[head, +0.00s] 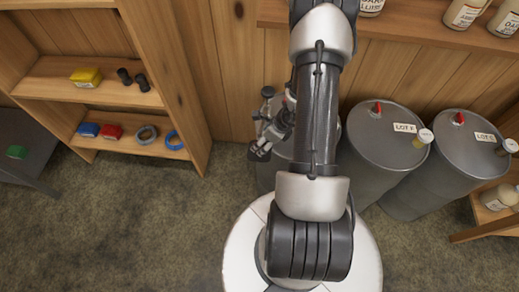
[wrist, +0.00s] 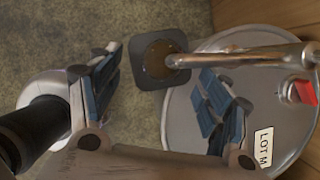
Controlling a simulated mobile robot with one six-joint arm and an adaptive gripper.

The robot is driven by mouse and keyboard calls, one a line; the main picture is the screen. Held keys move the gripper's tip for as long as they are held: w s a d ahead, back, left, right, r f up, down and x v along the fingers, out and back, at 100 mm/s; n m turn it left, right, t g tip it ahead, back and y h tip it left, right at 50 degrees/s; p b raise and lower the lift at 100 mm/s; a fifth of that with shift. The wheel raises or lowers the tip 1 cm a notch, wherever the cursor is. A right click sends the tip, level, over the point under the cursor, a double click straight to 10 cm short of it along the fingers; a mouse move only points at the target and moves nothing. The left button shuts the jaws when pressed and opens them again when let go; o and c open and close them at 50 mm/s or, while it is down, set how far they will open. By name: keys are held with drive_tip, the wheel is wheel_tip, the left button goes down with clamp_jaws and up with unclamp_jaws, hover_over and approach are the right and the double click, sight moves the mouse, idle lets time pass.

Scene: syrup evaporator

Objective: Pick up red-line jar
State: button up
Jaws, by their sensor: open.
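No jar with a clear red line shows in either view. Small jars with pale lids sit at the edges of two drums in the head view, one amber (head: 420,138) and one at the far right (head: 507,147); their line colours are too small to tell. My gripper (head: 263,124) is left of my arm, over the floor beside the left drum. In the wrist view, my gripper (wrist: 158,72) is open, blue pads apart. A dark square piece with a round brown middle (wrist: 158,58) shows beyond and between the fingers, under a metal pipe's end.
The LOT M drum (wrist: 275,118) bears the metal pipe (wrist: 240,57) and a red cap (wrist: 303,92). The LOT F drum (head: 380,135) and another drum (head: 462,145) stand right. A wooden shelf (head: 95,93) stands left. Jars (head: 465,12) line the upper right shelf.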

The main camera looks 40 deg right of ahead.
drive_tip(key=x, duration=0.3)
drive_tip(key=b+x, duration=0.1)
drive_tip(key=x, duration=0.1)
drive_tip(key=shift+w+d+f+b, duration=0.2)
drive_tip(key=shift+w+f+b, duration=0.1)
drive_tip(key=shift+w, duration=0.05)
drive_tip(key=shift+r, duration=0.1)
drive_tip(key=shift+c, duration=0.6)
drive_tip(key=c, duration=1.2)
drive_tip(key=shift+s+r, duration=0.1)
